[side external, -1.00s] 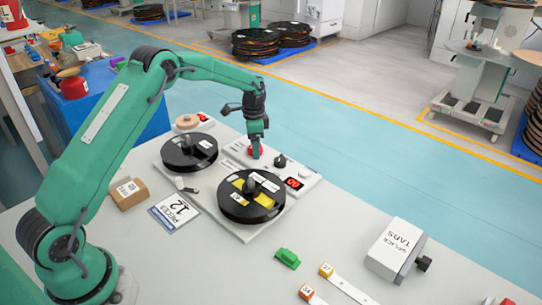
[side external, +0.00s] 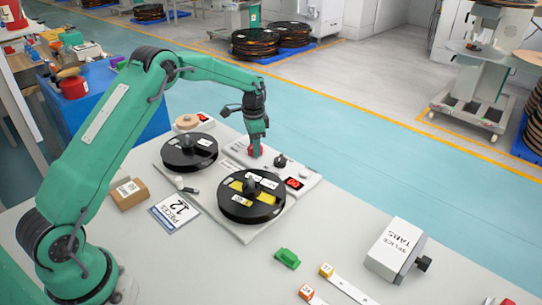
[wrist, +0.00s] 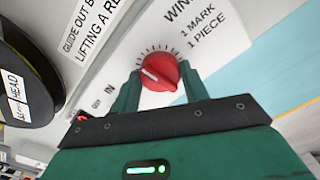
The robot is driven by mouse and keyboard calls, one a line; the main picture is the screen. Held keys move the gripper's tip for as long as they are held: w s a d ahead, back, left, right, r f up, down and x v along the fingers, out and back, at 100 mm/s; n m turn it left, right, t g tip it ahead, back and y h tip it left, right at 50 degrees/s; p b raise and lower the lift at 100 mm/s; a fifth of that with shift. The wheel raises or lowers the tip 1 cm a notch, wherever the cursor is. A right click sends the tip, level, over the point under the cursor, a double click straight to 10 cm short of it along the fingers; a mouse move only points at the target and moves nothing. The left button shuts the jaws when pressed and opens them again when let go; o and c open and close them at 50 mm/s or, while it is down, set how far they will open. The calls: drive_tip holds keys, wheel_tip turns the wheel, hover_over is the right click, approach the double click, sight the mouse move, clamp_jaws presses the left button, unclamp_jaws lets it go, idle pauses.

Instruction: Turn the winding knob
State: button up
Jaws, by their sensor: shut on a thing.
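The red winding knob (wrist: 158,72) has a white pointer line and sits on the white panel (wrist: 215,45), inside a ring of tick marks. The panel lettering beside it includes "1 MARK 1 PIECE". My gripper (wrist: 160,82) has one green finger on each side of the knob and is shut on it. In the side external view, my gripper (side external: 256,148) points down onto the knob at the back of the rewind station (side external: 241,233). The fingers partly cover the knob there.
Two black reels, one behind (side external: 188,152) and one with yellow tape in front (side external: 250,198), stand on the station close to my gripper. A black knob (side external: 281,160) and a red display (side external: 293,183) are right of it. A card reading "PIECES 12" (side external: 174,211) lies left.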

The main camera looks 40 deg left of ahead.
drive_tip(key=n, duration=0.3)
drive_tip(key=shift+n, duration=0.4)
drive_tip(key=shift+d+r+n, duration=0.1)
drive_tip(key=shift+n, duration=1.8)
drive_tip(key=o, duration=1)
wheel_tip(320, 180, up, 7)
drive_tip(key=shift+f, duration=0.1)
drive_tip(key=shift+r, duration=0.5)
drive_tip(key=shift+r, duration=0.1)
